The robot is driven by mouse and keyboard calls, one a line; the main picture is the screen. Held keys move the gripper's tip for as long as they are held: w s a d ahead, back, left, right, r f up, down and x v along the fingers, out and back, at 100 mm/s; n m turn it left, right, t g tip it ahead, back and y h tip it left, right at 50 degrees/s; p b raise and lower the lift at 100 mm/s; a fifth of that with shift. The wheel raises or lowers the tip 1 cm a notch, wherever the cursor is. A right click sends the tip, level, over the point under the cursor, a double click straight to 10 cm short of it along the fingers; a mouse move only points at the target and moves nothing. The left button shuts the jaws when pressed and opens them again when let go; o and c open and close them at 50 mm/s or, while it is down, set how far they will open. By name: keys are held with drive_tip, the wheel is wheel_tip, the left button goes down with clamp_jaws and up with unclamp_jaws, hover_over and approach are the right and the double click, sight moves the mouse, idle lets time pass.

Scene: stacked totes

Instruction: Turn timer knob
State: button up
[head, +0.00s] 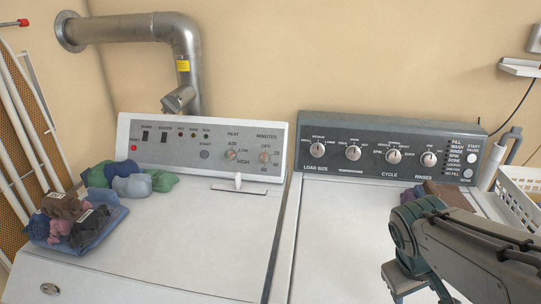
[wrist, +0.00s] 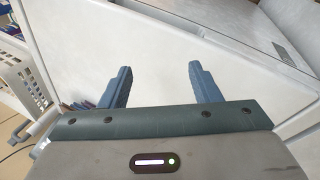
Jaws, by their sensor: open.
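The timer knob (head: 264,157) is the small round knob under the "MINUTES" label on the grey panel (head: 205,150) of the left machine. Its marks run from OFF down to higher numbers. My gripper shows in the wrist view (wrist: 158,84) with two blue fingers spread apart and nothing between them. It hangs over the white top of the right machine. In the head view my arm comes in from the lower right, well to the right of the timer knob. The fingertips are hidden there behind my arm or below the frame.
The right machine has a dark panel (head: 390,155) with several knobs. Folded clothes (head: 75,220) and rolled socks (head: 130,182) lie on the left machine. Dark folded cloth (head: 450,195) lies behind my arm. A white basket (head: 520,190) stands at right. The left machine's front top is clear.

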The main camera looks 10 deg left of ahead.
drive_tip(key=w+n+t+h, duration=0.2)
drive_tip(key=w+n+h, duration=0.2)
drive_tip(key=w+n, duration=0.5)
drive_tip(key=n+t+y+b, duration=0.1)
drive_tip(key=n+t+y, duration=1.05)
drive_tip(key=n, duration=1.45)
approach(263, 159)
drive_tip(key=w+p, duration=0.1)
drive_tip(key=w, duration=0.1)
drive_tip(key=w+a+f+t+h, duration=0.1)
drive_tip(key=w, duration=0.2)
drive_tip(key=w+a+t+h+p, duration=0.1)
drive_tip(key=w, duration=0.2)
drive_tip(key=shift+w+a+f+h+p, duration=0.1)
drive_tip(key=shift+a+f+h+p, duration=0.05)
drive_tip(key=shift+h+p, duration=0.15)
drive_tip(key=c, duration=1)
